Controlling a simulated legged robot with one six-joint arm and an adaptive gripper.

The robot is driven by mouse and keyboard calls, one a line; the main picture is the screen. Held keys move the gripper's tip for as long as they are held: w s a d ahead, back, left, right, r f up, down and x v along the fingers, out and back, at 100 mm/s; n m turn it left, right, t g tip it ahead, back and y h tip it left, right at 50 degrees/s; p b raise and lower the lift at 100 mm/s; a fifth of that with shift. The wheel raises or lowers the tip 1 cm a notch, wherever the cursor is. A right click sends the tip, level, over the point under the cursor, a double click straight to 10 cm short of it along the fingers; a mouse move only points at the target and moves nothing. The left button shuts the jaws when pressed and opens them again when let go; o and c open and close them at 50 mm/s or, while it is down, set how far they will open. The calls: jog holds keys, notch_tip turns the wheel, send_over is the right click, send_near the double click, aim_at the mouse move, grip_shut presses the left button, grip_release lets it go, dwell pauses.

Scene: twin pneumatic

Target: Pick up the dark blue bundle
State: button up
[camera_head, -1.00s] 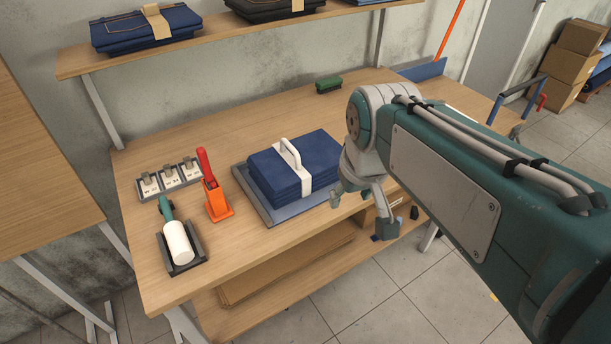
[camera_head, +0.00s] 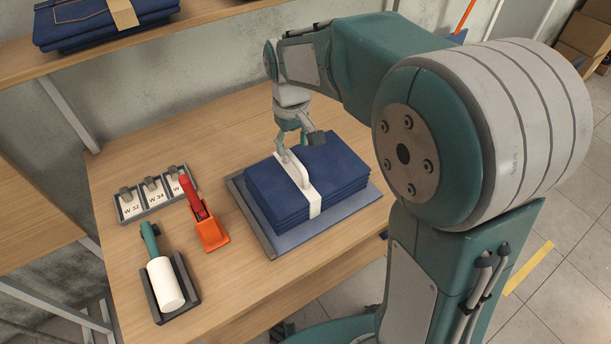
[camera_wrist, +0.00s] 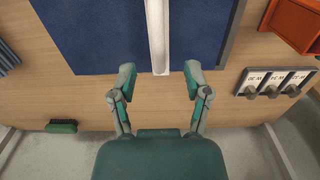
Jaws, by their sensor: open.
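The dark blue bundle (camera_head: 325,180) is a flat folded stack with a white band and a raised white handle (camera_head: 296,168) around its middle. It lies on a grey-blue tray (camera_head: 252,222) on the wooden table. My gripper (camera_head: 298,143) is above the bundle's far edge, by the far end of the handle. In the wrist view, my gripper (camera_wrist: 158,82) is open, with one finger on each side of the white band (camera_wrist: 157,35) against the blue bundle (camera_wrist: 95,35). Whether the fingers touch the bundle or handle I cannot tell.
Left of the tray stand an orange-and-red tool (camera_head: 205,218), a white roller (camera_head: 165,283) in a dark holder, and several label clips (camera_head: 150,193). A green brush (camera_wrist: 62,126) shows in the wrist view. A shelf (camera_head: 150,40) hangs over the table's back.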

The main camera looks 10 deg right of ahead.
aim_at(294, 158)
notch_tip(294, 158, down, 6)
jog(key=shift+d+r, duration=0.1)
jog(key=shift+r, duration=0.05)
grip_shut()
